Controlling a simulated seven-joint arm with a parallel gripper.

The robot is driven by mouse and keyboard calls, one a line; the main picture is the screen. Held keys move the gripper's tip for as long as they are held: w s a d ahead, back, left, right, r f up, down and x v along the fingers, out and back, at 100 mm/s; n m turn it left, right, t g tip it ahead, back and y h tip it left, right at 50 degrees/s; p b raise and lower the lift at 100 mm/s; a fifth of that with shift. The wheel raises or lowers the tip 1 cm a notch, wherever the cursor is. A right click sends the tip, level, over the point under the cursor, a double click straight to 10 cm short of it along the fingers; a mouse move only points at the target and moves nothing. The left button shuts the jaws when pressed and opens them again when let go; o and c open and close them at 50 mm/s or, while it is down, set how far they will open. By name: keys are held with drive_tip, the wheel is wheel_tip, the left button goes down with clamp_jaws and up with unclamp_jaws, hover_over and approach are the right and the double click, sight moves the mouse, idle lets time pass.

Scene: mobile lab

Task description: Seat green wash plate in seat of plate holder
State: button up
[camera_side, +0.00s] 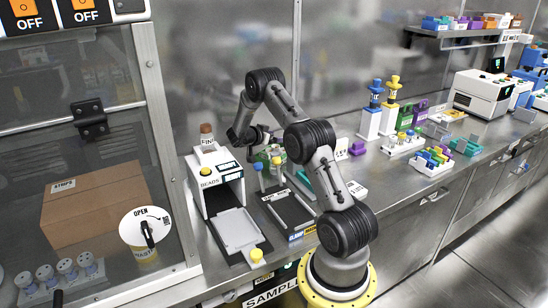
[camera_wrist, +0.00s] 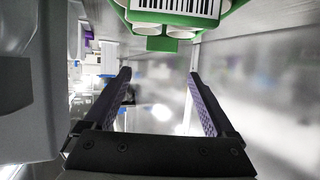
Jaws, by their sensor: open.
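A green part with a barcode label and white round openings (camera_wrist: 175,12) is at the top edge of the wrist view, beyond my fingertips and cut off by the frame. It may be the green wash plate. My gripper (camera_wrist: 160,78) is open, and nothing shows between its purple-padded fingers. In the side view my gripper (camera_side: 262,138) is low over the bench, behind the white BEADS device, near a small green item (camera_side: 266,155) partly hidden by posts. I cannot pick out the plate holder or its seat with certainty.
The white BEADS device (camera_side: 207,180) with a grey tray (camera_side: 238,230) stands at the left bench edge. A dark CLAMP unit (camera_side: 292,212) is to its right. Several coloured racks (camera_side: 432,160) and a white machine (camera_side: 480,95) stand farther right. A steel wall backs the bench.

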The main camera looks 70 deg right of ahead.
sight(281, 147)
wheel_tip(281, 147, down, 3)
drive_tip(key=shift+x, duration=1.1)
drive_tip(key=shift+s+d+f, duration=0.1)
drive_tip(key=shift+d+f, duration=0.05)
drive_tip(key=shift+d, duration=0.15)
clamp_jaws()
